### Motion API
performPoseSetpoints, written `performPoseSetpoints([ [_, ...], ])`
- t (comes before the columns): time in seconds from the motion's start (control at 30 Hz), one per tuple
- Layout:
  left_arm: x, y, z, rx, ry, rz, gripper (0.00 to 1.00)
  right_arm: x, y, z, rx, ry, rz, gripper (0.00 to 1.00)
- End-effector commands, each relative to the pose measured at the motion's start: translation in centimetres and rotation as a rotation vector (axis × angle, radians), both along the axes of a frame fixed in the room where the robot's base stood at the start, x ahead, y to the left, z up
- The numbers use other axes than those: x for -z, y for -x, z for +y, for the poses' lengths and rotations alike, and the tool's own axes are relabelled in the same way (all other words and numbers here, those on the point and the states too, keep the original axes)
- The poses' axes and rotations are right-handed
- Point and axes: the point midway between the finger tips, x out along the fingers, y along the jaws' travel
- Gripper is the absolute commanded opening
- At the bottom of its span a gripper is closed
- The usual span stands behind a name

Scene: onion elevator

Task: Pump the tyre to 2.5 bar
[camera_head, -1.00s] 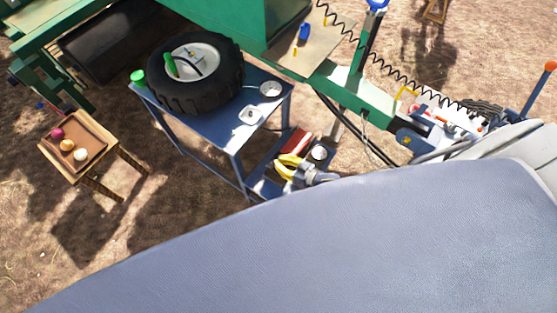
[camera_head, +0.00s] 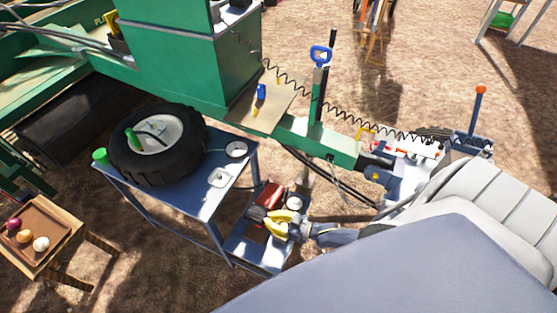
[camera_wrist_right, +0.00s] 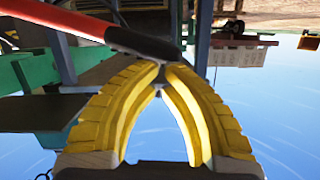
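The black tyre (camera_head: 172,167) with a white rim lies flat on the blue table (camera_head: 202,200). A green-handled item (camera_head: 132,138) and a dark hose (camera_head: 152,136) lie over its rim. A round pale dial-like item (camera_head: 237,149) and a small white piece (camera_head: 218,178) lie to its right. My right gripper (camera_head: 270,221), with yellow fingers, is low at the table's right end beside a red object (camera_head: 268,194). In the right wrist view its fingertips (camera_wrist_right: 163,68) come close together at a red bar's black end (camera_wrist_right: 145,45); whether they grip it is unclear. My left gripper is out of view.
A wooden stool with a tray (camera_head: 62,228) of several round onions stands at the lower left. A green machine (camera_head: 175,60) stands behind the table. A coiled black cable (camera_head: 310,95) runs to the right. Open ground lies beyond.

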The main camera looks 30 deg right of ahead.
Motion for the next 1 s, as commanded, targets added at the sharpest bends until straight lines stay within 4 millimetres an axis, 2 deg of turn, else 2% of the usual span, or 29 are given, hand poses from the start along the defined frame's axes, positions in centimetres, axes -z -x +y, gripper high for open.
performPoseSetpoints([
  [0.1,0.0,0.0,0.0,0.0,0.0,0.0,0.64,-0.5,1.3,-0.9,0.0,-0.001,0.0,0.0],
  [0.33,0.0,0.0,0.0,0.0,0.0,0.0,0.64,-0.9,2.6,-1.8,0.0,-0.002,-0.003,0.0],
  [1.0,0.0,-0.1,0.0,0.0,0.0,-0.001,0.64,-1.0,2.9,-2.0,0.001,-0.001,-0.003,0.0],
])
